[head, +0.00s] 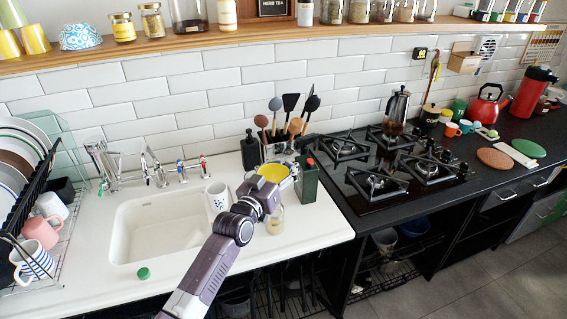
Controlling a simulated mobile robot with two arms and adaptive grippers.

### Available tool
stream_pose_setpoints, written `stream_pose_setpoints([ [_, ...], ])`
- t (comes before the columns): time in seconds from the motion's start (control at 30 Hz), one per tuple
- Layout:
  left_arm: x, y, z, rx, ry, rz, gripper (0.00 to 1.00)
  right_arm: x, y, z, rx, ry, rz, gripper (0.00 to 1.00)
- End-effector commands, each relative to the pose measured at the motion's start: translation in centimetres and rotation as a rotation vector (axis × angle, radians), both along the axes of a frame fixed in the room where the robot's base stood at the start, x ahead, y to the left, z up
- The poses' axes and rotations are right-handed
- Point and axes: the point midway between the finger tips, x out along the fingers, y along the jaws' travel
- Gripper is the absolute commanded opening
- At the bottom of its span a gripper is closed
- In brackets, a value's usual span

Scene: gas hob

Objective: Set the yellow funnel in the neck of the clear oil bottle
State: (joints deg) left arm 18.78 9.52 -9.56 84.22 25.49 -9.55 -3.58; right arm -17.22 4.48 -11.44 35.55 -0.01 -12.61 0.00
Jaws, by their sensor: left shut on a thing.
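My left gripper (277,188) is shut on the yellow funnel (273,172), whose wide mouth faces up. It is over the white counter, right of the sink. The clear oil bottle (275,219) stands on the counter below the gripper and funnel. Its upper part and neck are hidden behind the gripper. The funnel's lower end is also hidden, so I cannot tell whether it touches the neck. My right gripper is not in view.
A dark green tin (307,182) with a red cap stands close to the right of the funnel. A white mug (217,196) stands left, by the sink (150,235). A utensil holder (283,150) and black soap dispenser (250,152) are behind. The gas hob (385,175) is right.

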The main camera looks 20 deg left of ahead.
Motion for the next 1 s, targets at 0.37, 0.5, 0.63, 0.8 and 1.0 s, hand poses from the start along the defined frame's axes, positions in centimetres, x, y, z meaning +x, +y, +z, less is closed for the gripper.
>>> stream_pose_setpoints([
  [0.37, 0.0, 0.0, 0.0, 0.0, 0.0, 0.0, 0.57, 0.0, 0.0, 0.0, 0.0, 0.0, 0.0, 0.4],
  [0.5, 0.0, 0.0, 0.0, 0.0, 0.0, 0.0, 0.73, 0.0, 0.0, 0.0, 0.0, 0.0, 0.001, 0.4],
  [0.63, 0.0, 0.0, 0.0, 0.0, 0.0, 0.0, 0.79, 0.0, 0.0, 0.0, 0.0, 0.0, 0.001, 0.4],
  [0.8, 0.0, 0.0, 0.0, 0.0, 0.0, 0.0, 0.79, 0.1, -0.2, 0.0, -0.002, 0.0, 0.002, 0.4],
  [1.0, -1.1, 0.2, -0.1, -0.001, 0.001, 0.001, 0.79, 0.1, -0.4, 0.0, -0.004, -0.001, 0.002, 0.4],
])
